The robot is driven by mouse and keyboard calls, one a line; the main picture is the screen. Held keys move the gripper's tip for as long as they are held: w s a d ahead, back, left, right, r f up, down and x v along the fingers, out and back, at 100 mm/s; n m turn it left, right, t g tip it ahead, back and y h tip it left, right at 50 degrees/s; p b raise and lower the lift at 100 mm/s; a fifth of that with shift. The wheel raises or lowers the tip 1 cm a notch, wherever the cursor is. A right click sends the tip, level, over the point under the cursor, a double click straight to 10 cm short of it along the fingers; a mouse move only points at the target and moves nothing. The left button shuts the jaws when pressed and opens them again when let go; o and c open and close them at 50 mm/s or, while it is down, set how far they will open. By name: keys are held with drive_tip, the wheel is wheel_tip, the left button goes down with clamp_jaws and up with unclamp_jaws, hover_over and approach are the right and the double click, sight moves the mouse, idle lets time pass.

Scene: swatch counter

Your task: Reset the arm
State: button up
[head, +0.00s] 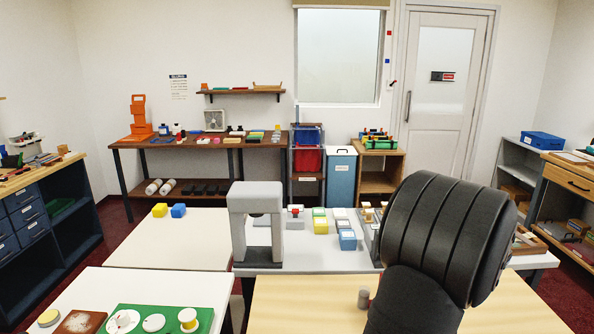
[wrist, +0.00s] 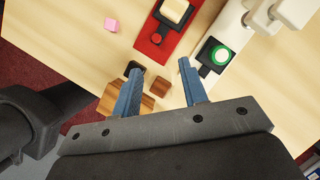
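My gripper (wrist: 160,68) shows in the wrist view with its two blue fingers spread wide apart and nothing held between them. Below it lies a pale wood table (wrist: 72,43). A small brown block (wrist: 160,86) appears in the gap between the fingers, but I cannot tell how far below them it is. In the head view a large dark part of my own arm fills the right foreground. My gripper is not visible in that view.
In the head view a grey arch-shaped stand (head: 257,195) rises from the white table. The wood tabletop (head: 305,300) is mostly clear.

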drive_tip(key=w+a+r+n+g+h, duration=0.2)
drive_tip(key=w+a+n+g+h, duration=0.1)
drive_tip(key=n, duration=0.7)
drive_tip(key=shift+w+a+n, duration=0.4)
drive_tip(key=shift+w+a, duration=0.35)
drive_tip(key=shift+r, duration=0.1)
drive_tip(key=shift+c, duration=0.4)
